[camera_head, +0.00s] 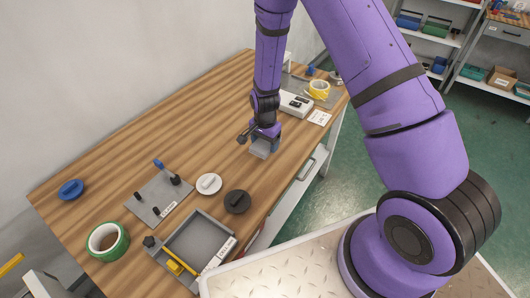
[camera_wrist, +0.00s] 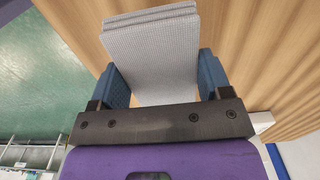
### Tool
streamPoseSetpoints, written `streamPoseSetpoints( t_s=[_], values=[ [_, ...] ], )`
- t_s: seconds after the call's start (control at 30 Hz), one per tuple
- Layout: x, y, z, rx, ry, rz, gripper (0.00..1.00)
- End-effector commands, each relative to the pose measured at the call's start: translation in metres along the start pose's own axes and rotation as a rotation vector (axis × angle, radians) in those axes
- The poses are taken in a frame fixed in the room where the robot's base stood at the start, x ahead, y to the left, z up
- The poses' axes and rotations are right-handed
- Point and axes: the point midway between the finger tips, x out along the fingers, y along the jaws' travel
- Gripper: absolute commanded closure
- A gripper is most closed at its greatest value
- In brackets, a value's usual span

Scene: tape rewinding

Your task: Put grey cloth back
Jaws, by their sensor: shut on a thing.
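The grey cloth (camera_wrist: 150,55) is a folded, ribbed stack between the two blue fingers of my gripper (camera_wrist: 163,78) in the wrist view. My gripper is shut on it. In the head view my gripper (camera_head: 264,143) is over the right front part of the wooden table, with the grey cloth (camera_head: 261,150) at its tip. I cannot tell whether the cloth touches the table top.
The wooden table (camera_head: 130,130) holds a grey plate with pegs (camera_head: 150,203), a grey tray (camera_head: 228,237), a green tape roll (camera_head: 107,241), a white disc (camera_head: 208,184) and a black disc (camera_head: 237,201). A white device (camera_head: 295,104) stands behind my gripper. The table's middle is clear.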

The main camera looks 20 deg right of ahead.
Motion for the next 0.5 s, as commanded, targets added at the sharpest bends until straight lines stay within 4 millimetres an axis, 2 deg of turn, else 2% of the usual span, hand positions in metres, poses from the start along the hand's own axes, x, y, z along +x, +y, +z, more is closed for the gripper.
streamPoseSetpoints(
  t_s=[0.23, 0.5],
  values=[
    [0.017, 0.000, 0.000, -0.001, -0.001, 0.001, 0.54],
    [0.049, 0.000, 0.000, 0.000, 0.000, 0.001, 0.54]
  ],
)
